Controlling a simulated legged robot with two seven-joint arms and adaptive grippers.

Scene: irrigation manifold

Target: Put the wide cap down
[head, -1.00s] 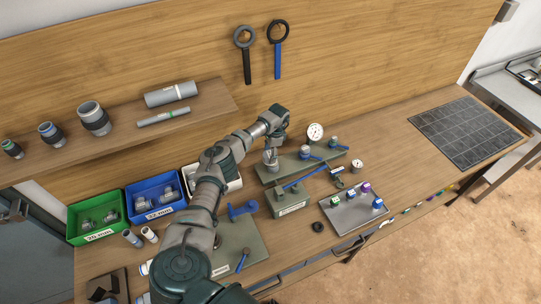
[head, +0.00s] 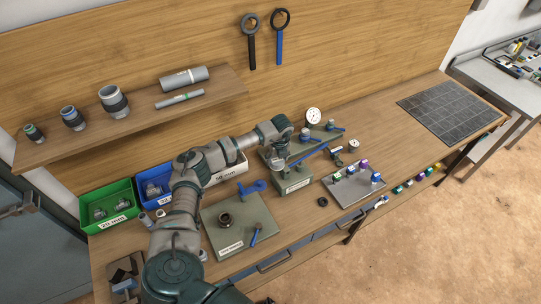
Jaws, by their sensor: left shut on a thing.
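My left gripper (head: 277,160) points down over the left end of the green manifold plate (head: 327,135), beside the green block with a label (head: 293,182). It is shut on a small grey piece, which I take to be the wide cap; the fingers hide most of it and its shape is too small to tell. I cannot tell whether it touches what is below. My right gripper is not in view.
A grey-green mat (head: 210,215) holds a dark ring fitting (head: 225,219) and blue tools. A black ring (head: 323,202) lies on bare wood near a grey tray (head: 352,190) of small valves. Green (head: 108,220) and blue (head: 150,205) bins stand left. The bench right, before the dark grid (head: 450,117), is clear.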

